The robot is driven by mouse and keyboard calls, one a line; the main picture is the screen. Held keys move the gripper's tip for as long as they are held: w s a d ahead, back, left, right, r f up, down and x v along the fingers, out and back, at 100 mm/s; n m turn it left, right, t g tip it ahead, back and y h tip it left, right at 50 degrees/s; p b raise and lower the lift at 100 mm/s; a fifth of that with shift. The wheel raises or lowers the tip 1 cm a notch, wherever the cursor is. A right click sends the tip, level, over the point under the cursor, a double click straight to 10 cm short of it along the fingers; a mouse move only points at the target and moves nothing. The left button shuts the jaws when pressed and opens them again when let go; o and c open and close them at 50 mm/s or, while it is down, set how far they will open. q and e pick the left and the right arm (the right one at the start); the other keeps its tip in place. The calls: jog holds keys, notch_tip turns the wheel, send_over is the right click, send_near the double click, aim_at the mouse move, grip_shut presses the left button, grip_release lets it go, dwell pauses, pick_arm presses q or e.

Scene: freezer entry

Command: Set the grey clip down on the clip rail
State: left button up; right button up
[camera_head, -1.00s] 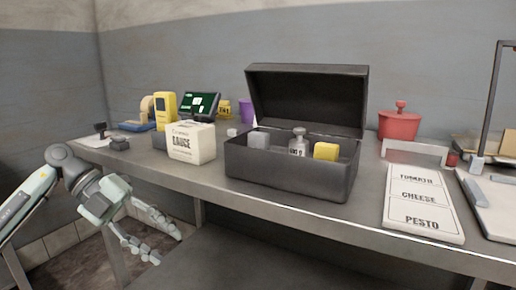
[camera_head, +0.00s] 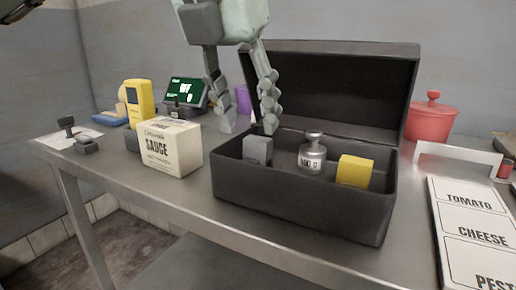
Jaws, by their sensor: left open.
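A grey block (camera_head: 258,149), which may be the grey clip, stands in the left end of an open dark box (camera_head: 300,213). My left gripper (camera_head: 249,127) points down from the top of the view, over the box's left end. Its two fingers are apart, with nothing between them; the right finger's tip is close to the top of the grey block. I cannot tell if they touch. A pale raised bar (camera_head: 457,157) stands right of the box; I cannot tell if it is the clip rail. My right gripper is not in view.
A metal 400 or 100 g weight (camera_head: 313,157) and a yellow block (camera_head: 354,171) share the box. Its raised lid (camera_head: 345,95) stands behind. A sauce carton (camera_head: 172,148) is left, a label board (camera_head: 476,225) right. The left bench surface is partly clear.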

aim_at(254, 142)
pick_arm(q)
jog(key=shift+x, duration=0.95)
jog(key=x, duration=0.5)
jog(key=shift+w+p, duration=0.2)
jog(key=shift+p, duration=0.15)
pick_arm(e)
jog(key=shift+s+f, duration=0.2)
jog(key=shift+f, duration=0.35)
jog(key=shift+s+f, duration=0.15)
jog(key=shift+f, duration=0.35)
pick_arm(q)
jog(key=shift+c, duration=0.4)
jog(key=c, duration=0.6)
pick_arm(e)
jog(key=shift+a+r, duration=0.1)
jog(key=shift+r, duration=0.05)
pick_arm(q)
jog(key=shift+r, duration=0.1)
jog(key=shift+c, duration=0.2)
